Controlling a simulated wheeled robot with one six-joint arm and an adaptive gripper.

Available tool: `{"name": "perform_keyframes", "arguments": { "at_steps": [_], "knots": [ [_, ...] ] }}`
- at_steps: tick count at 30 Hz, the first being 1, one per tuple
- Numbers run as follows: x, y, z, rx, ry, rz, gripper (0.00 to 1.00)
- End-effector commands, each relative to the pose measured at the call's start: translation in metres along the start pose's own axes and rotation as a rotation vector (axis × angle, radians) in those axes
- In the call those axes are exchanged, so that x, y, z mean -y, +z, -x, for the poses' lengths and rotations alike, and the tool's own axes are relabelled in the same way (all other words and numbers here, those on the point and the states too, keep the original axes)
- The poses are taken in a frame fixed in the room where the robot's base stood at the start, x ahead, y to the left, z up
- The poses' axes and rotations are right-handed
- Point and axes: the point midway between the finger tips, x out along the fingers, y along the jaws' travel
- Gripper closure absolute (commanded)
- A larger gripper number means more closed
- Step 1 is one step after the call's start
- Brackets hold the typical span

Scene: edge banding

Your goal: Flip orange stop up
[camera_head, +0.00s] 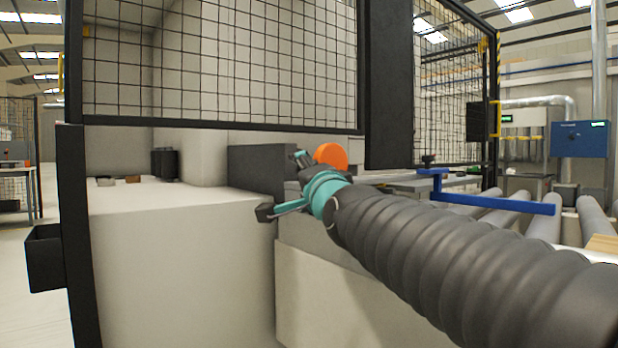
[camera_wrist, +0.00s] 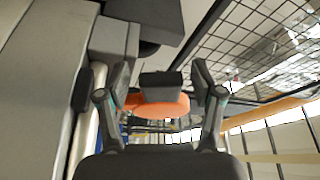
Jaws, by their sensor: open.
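The orange stop (camera_head: 331,156) shows in the head view as a rounded orange piece just behind my gripper, beside a dark grey block (camera_head: 258,168). Its lower part is hidden by my gripper and wrist. In the wrist view the orange stop (camera_wrist: 157,106) lies across the middle, with a small dark block (camera_wrist: 161,86) in front of part of it. My gripper (camera_head: 283,186) is open, with teal links and dark fingers. In the wrist view the stop appears between the two spread fingers of my gripper (camera_wrist: 161,80). I cannot tell whether they touch it.
A black mesh guard (camera_head: 222,65) stands above the pale machine body (camera_head: 175,240). A blue bar (camera_head: 495,201) and grey rollers (camera_head: 545,228) lie to the right. Open floor (camera_head: 38,290) shows at far left.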

Motion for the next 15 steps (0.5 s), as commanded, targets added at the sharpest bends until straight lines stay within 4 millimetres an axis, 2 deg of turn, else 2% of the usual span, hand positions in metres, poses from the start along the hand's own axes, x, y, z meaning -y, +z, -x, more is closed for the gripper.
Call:
{"name": "perform_keyframes", "arguments": {
  "at_steps": [5,8,15],
  "knots": [
    [0.001,0.0,0.006,-0.001,-0.001,-0.001,0.33],
    [0.001,-0.001,0.017,-0.001,-0.002,-0.001,0.33],
    [0.001,0.0,0.059,0.0,-0.002,-0.001,0.33]
  ]
}}
